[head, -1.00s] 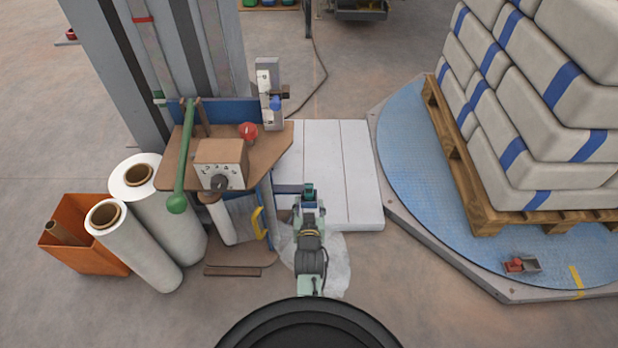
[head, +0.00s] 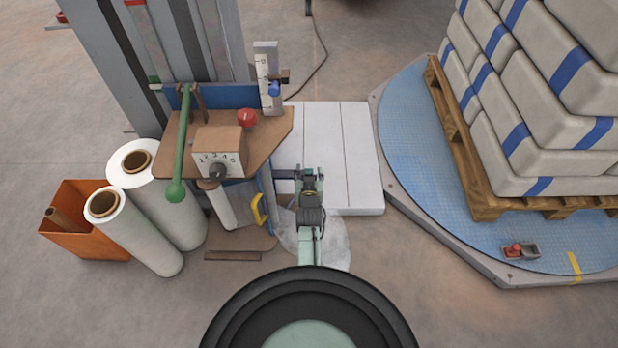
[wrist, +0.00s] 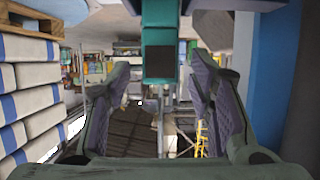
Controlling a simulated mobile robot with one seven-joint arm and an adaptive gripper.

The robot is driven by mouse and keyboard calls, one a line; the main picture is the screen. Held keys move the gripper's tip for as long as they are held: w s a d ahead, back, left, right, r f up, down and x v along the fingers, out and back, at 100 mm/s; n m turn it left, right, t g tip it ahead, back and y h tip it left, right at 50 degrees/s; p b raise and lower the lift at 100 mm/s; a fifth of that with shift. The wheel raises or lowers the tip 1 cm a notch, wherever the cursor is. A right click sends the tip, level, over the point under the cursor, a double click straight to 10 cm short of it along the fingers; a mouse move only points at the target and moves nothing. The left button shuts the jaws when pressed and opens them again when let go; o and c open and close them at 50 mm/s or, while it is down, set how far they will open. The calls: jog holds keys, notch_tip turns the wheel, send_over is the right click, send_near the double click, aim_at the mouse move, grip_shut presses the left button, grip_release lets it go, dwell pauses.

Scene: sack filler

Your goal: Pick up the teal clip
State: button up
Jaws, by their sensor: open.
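The teal clip (wrist: 159,45) shows at the top centre of the wrist view as a blocky teal piece with a dark pad on its face. My gripper (wrist: 160,85) is open, with one finger on each side of the middle. The clip lies between the two fingers in the picture, at the height of their tips and above. I see no finger touching it. In the head view my gripper (head: 308,174) is low beside the machine's table, and I cannot clearly tell the clip from the fingers there.
A brown table (head: 180,150) with a dial box (head: 219,150) and a green lever (head: 182,140) stands left of my arm. White film rolls (head: 135,228) and an orange bin (head: 80,232) are farther left. A blue turntable (head: 420,150) with a sack-loaded pallet (head: 470,185) is right.

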jog(key=shift+w+f, duration=0.25)
jog(key=shift+w, duration=0.25)
jog(key=shift+c, duration=0.5)
grip_shut()
